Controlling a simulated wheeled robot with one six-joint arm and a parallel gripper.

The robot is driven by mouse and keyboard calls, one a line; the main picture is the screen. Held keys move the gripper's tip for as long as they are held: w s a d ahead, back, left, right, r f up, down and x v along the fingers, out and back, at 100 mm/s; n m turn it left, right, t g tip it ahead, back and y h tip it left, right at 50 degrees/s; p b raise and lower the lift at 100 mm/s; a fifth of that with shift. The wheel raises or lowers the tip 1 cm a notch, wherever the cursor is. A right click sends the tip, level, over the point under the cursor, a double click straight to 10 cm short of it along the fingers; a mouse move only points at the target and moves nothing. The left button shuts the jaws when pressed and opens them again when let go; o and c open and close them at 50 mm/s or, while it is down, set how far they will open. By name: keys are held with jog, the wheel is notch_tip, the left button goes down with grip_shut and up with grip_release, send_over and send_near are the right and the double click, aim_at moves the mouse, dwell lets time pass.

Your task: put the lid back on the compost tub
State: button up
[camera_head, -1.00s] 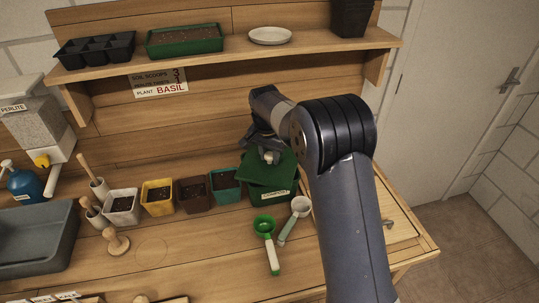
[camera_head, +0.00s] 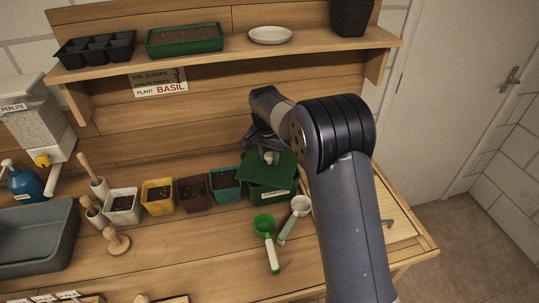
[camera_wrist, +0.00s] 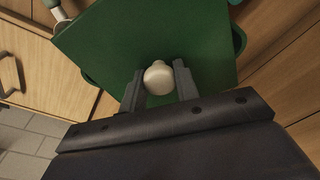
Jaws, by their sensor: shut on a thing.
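The compost tub (camera_head: 268,193) is a green box with a white label, at the right of the row of pots in the head view. Its square green lid (camera_head: 252,172) is on top of the tub or just over it, turned askew to it; I cannot tell if it touches. My gripper (camera_head: 268,155) is above the lid, shut on its pale round knob (camera_wrist: 158,77). In the wrist view the knob is between the two fingers, and the lid (camera_wrist: 125,38) hides most of the tub. The tub's inside is hidden.
The shelf (camera_head: 225,60) is above. The bench front is fairly clear.

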jog(key=o, duration=1.5)
jog(key=shift+o, duration=0.2)
jog(key=shift+r, duration=0.1)
jog(key=shift+r+p, duration=2.6)
jog(key=shift+r, duration=0.85)
jog(key=shift+c, duration=0.5)
grip_shut()
